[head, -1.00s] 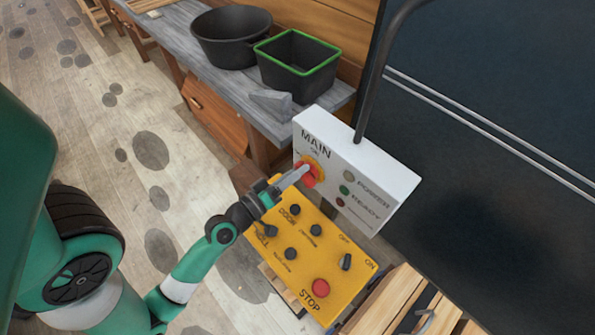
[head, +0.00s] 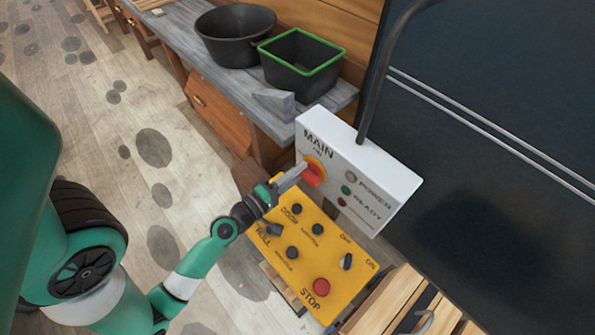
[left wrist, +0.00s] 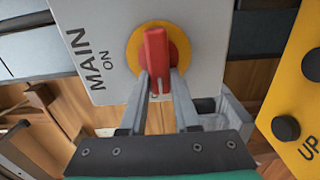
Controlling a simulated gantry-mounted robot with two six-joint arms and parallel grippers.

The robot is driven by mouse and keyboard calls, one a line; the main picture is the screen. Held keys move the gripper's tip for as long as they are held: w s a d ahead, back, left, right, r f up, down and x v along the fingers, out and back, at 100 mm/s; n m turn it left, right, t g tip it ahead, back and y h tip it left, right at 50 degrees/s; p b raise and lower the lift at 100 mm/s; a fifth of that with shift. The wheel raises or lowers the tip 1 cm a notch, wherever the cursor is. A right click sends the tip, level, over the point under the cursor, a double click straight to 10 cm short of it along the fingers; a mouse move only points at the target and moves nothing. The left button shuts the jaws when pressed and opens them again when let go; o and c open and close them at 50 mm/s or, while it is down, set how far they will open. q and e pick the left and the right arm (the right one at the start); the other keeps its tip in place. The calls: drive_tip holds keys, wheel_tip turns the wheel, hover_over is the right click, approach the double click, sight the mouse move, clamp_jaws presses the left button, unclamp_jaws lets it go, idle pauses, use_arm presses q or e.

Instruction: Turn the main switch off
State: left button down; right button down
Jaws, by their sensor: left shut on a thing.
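The main switch is a red handle (head: 314,175) on a yellow disc, set in the white panel (head: 385,185) marked MAIN, with ON above the switch. My left gripper (head: 301,170) reaches in from the left. In the left wrist view its two fingers (left wrist: 159,80) are on either side of the handle's near end, shut on it. My right gripper is not in view.
A yellow control box (head: 300,255) with black knobs and a red STOP button (head: 321,287) sits just below the panel. A grey bench (head: 235,90) with a black tub (head: 235,40) and a green-rimmed bin (head: 300,65) stands behind. A dark hull (head: 490,150) fills the right.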

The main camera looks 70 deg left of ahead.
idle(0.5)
use_arm(q)
drive_tip(key=c, duration=0.6)
unclamp_jaws()
drive_tip(key=shift+c, duration=0.2)
drive_tip(key=b+v, duration=0.5)
drive_tip(key=v, duration=0.6)
drive_tip(key=shift+s+d, duration=0.15)
drive_tip(key=shift+s, duration=0.1)
